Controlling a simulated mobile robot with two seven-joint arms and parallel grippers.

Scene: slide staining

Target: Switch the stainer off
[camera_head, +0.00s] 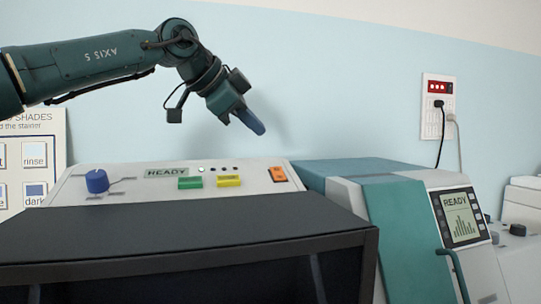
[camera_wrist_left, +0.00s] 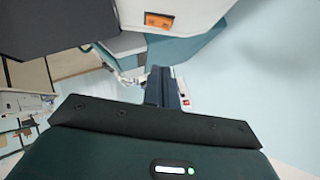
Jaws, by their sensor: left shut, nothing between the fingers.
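The stainer's pale sloping panel (camera_head: 140,182) sits behind its dark hood (camera_head: 190,235) in the head view. An orange rocker switch (camera_head: 278,174) is at the panel's right end; it also shows at the top of the left wrist view (camera_wrist_left: 159,21). My left gripper (camera_head: 258,128) is shut and empty, in the air above the panel's right part, apart from the switch. Its closed fingers (camera_wrist_left: 165,85) point away in the wrist view. My right gripper is out of view.
The panel also carries a blue knob (camera_head: 97,181), a green button (camera_head: 190,183) and a yellow button (camera_head: 228,180). A teal and grey machine (camera_head: 395,215) with a READY screen (camera_head: 460,216) stands close on the right. A wall socket (camera_head: 437,105) has cords.

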